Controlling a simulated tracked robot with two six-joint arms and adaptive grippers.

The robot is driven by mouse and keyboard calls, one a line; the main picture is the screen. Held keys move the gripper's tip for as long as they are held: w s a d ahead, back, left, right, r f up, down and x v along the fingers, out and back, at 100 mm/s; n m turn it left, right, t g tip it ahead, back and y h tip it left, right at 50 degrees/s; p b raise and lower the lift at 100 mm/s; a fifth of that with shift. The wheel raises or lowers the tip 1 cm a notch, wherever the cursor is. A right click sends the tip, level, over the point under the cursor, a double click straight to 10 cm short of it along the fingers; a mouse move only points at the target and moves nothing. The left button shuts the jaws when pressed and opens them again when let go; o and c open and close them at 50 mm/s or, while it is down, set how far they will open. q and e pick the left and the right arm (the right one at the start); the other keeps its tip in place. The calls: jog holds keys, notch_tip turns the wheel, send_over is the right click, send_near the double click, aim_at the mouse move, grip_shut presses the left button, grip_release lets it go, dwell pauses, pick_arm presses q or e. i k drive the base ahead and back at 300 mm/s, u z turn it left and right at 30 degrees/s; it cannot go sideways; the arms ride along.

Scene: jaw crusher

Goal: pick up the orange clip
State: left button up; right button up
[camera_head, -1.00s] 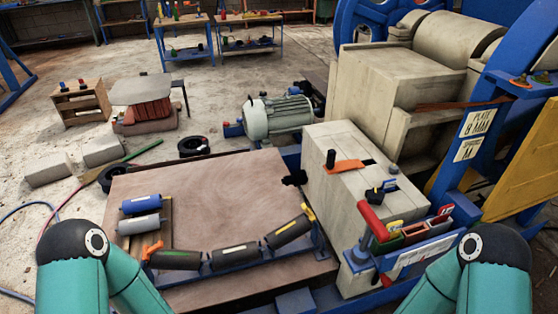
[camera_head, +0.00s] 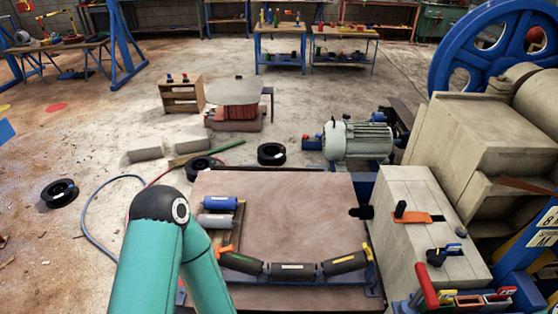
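A small orange clip (camera_head: 225,251) sits at the left end of the row of dark rollers (camera_head: 292,271), at the front of the brown board (camera_head: 290,215). A flat orange piece with a dark upright handle (camera_head: 415,217) lies on the pale block to the right. My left arm's teal links rise at the lower left, just left of the clip, but its gripper is out of the picture. My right arm and gripper are not in view.
A blue roller (camera_head: 220,202) and a grey roller (camera_head: 216,220) lie behind the clip. The pale block (camera_head: 395,190) and the crusher stand at the right. A red-handled tool caddy (camera_head: 465,300) is at the lower right. The middle of the board is clear.

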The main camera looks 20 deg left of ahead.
aim_at(219, 250)
jog(key=k, duration=1.25)
jog(key=u, duration=0.3)
jog(key=i, duration=0.55)
jog(key=u, duration=0.75)
jog(key=i, duration=1.4)
jog(key=z, duration=0.45)
